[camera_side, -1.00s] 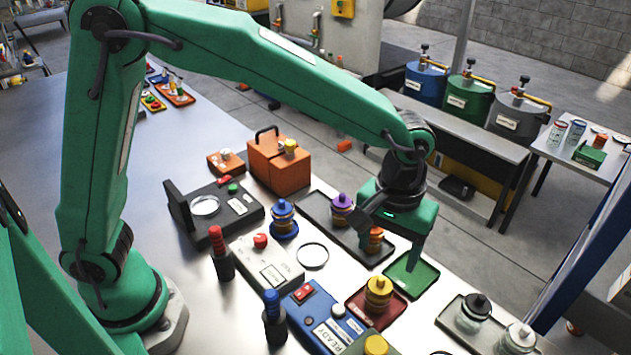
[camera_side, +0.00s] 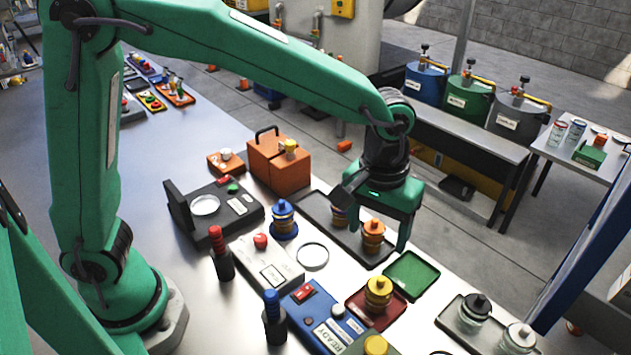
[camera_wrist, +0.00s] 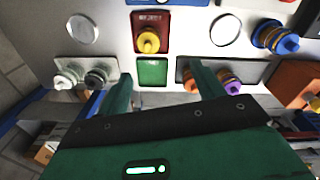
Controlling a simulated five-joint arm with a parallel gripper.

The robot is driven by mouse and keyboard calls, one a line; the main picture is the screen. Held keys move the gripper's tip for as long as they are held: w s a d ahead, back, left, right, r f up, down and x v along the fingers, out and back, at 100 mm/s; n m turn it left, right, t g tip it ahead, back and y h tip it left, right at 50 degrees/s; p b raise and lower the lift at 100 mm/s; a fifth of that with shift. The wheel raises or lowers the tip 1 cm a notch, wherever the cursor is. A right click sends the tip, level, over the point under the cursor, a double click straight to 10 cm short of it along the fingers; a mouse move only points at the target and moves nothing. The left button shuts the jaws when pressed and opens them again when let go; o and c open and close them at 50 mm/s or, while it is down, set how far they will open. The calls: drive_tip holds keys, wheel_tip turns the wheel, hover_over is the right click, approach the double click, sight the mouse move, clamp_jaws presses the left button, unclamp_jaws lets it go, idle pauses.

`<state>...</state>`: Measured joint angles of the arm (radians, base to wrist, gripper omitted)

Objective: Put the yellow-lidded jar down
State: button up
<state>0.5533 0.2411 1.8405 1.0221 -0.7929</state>
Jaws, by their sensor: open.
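The yellow-lidded jar (camera_side: 378,290) stands upright on the red tray (camera_side: 354,308); in the wrist view the jar (camera_wrist: 148,42) shows on that tray (camera_wrist: 152,19), near the top centre. My gripper (camera_side: 376,222) is open, with nothing held between its fingers. It is over the far side of the bench, behind the jar and apart from it. In the wrist view its fingers (camera_wrist: 158,85) spread to either side of the empty green tray (camera_wrist: 152,71). The orange-lidded jar (camera_side: 373,234) stands on the dark tray (camera_side: 313,205); the purple-lidded jar is partly hidden by my gripper.
The empty green tray (camera_side: 412,273) lies beside the red one. A tray at lower right holds a black-lidded jar (camera_side: 476,305) and a white-lidded jar (camera_side: 518,336). A blue-lidded jar (camera_side: 283,215), an orange box (camera_side: 280,168) and a blue device (camera_side: 318,312) stand nearby.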

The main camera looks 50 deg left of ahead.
drive_tip(key=s+a+r+m+t, duration=0.1)
drive_tip(key=s+a+r, duration=0.1)
drive_tip(key=a+r, duration=0.35)
drive_tip(key=s+a+r+t, duration=0.1)
drive_tip(key=s+a+r, duration=0.15)
drive_tip(key=a, duration=0.55)
drive_tip(key=s+a+m+t, duration=0.1)
drive_tip(key=s+a+t, duration=0.2)
drive_tip(key=s+a, duration=0.6)
drive_tip(key=shift+s+f+m, duration=0.15)
drive_tip(key=shift+s+m, duration=0.1)
drive_tip(key=shift+m, duration=0.15)
